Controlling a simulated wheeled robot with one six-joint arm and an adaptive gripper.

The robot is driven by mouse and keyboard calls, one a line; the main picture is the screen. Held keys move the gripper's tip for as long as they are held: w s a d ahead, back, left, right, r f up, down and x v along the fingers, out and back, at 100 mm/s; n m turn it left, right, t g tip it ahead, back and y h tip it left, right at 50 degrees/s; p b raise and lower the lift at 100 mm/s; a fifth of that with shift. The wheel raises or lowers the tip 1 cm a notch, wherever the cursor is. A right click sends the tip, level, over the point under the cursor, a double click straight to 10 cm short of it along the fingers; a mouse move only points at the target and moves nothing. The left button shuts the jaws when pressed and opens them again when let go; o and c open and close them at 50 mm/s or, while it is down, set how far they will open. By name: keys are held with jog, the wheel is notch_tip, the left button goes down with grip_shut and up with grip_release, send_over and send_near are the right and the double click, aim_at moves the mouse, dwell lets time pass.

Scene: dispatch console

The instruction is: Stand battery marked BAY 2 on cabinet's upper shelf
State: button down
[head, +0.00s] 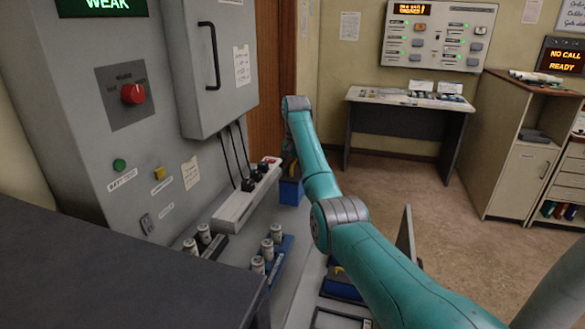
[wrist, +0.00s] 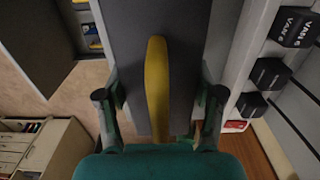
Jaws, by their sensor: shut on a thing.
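My gripper (wrist: 160,105) has its fingers on both sides of a grey-topped battery (wrist: 180,30) with a yellow handle (wrist: 156,85) and is shut on it. In the head view a blue body with a bit of yellow, the battery (head: 291,192), shows below my arm's far end; my gripper is hidden there. No BAY 2 marking is readable on it. A tan cabinet (head: 522,178) with a closed door and open shelves beside it stands at the right. A grey wall cabinet (head: 215,70) with a black handle is shut at the left.
A white strip (head: 235,205) with black plugs lies left of the battery; the plugs read VAN 6 in the wrist view (wrist: 292,26). Several small cylinders (head: 268,250) stand in holders nearby. A desk (head: 405,100) stands at the back. Brown floor (head: 420,190) is open between desk and tan cabinet.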

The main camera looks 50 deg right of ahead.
jog(key=shift+f, duration=1.95)
jog(key=shift+f, duration=0.15)
jog(key=shift+c, duration=0.8)
grip_release()
jog(key=shift+f, duration=0.1)
notch_tip(320, 180, up, 12)
jog(key=shift+r, duration=0.15)
